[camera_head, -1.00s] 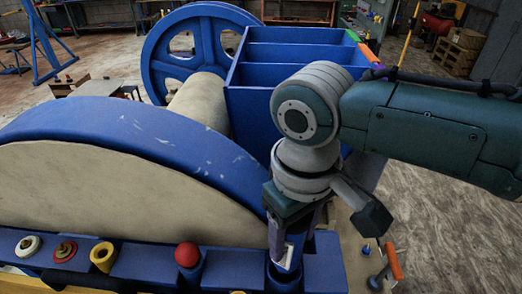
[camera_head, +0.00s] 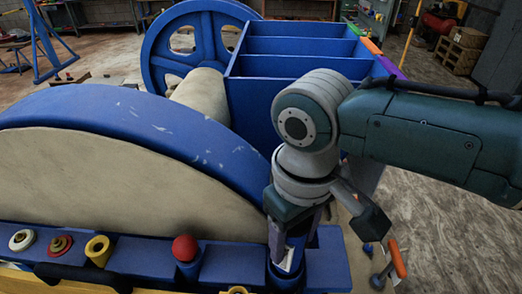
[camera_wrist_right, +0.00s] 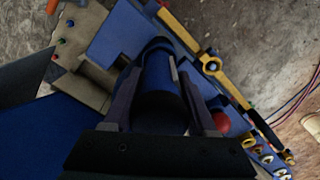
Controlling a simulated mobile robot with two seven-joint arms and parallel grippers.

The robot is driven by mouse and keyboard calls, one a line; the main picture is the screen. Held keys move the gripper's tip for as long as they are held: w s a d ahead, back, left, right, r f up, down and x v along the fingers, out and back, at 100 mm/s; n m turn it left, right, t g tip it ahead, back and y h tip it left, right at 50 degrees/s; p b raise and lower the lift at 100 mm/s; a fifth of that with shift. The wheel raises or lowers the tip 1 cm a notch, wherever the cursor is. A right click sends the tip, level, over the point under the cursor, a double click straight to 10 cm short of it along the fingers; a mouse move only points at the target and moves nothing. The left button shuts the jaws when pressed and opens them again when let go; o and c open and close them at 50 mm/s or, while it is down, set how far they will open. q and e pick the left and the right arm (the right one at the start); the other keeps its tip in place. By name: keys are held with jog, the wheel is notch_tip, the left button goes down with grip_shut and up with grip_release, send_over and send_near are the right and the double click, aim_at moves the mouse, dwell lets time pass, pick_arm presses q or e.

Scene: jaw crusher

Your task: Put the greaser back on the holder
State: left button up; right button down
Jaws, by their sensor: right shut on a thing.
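My right gripper (camera_head: 287,258) points down at the right end of the blue rail (camera_head: 230,265) along the machine's front. It is shut on a dark blue cylinder, which I take as the greaser (camera_head: 297,248). In the right wrist view the greaser (camera_wrist_right: 158,72) lies between the two fingers of the right gripper (camera_wrist_right: 162,95). The fingers hide part of it. I cannot tell whether its lower end touches the rail or sits in a holder. My left gripper is out of view.
A red ball knob (camera_head: 185,248) and a yellow ring (camera_head: 98,250) stand along the rail, left of the gripper. The large blue-rimmed wheel (camera_head: 120,165) rises behind. An orange-handled lever (camera_head: 397,260) stands to the right. Bare floor (camera_head: 450,240) lies further right.

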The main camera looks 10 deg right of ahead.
jog(key=shift+f+b, duration=0.75)
jog(key=shift+f, duration=0.25)
jog(key=shift+c, duration=0.6)
grip_release()
jog(key=shift+f, duration=0.1)
